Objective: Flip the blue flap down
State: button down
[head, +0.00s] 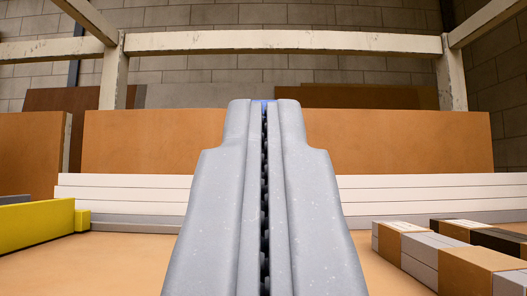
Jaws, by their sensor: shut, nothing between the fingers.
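My gripper (264,102) fills the middle of the head view, its two grey fingers shut together and pointing away from me. Nothing shows between them apart from a thin dark seam. A small patch of blue (264,100) shows just at the fingertips; it may be part of the blue flap, but nearly all of it is hidden behind the fingers. I cannot tell whether the fingertips touch it, nor whether the flap is up or down.
A tan panel (400,140) stands behind, with stacked white boards (430,190) in front of it. A yellow block (35,226) lies at left and several boxes (470,262) at right. Beams (280,43) cross above. Tan floor shows on both sides of my gripper.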

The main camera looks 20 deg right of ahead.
jog(key=shift+w+d+r+p, duration=0.25)
jog(key=shift+w+r, duration=0.05)
jog(key=shift+w, duration=0.55)
jog(key=shift+w+d+r+p, duration=0.25)
jog(key=shift+w+d+p, duration=0.05)
jog(key=shift+w, duration=0.6)
jog(key=shift+w+d+r+p, duration=0.25)
jog(key=shift+w+r, duration=0.05)
jog(key=shift+w, duration=0.55)
jog(key=shift+a, duration=0.1)
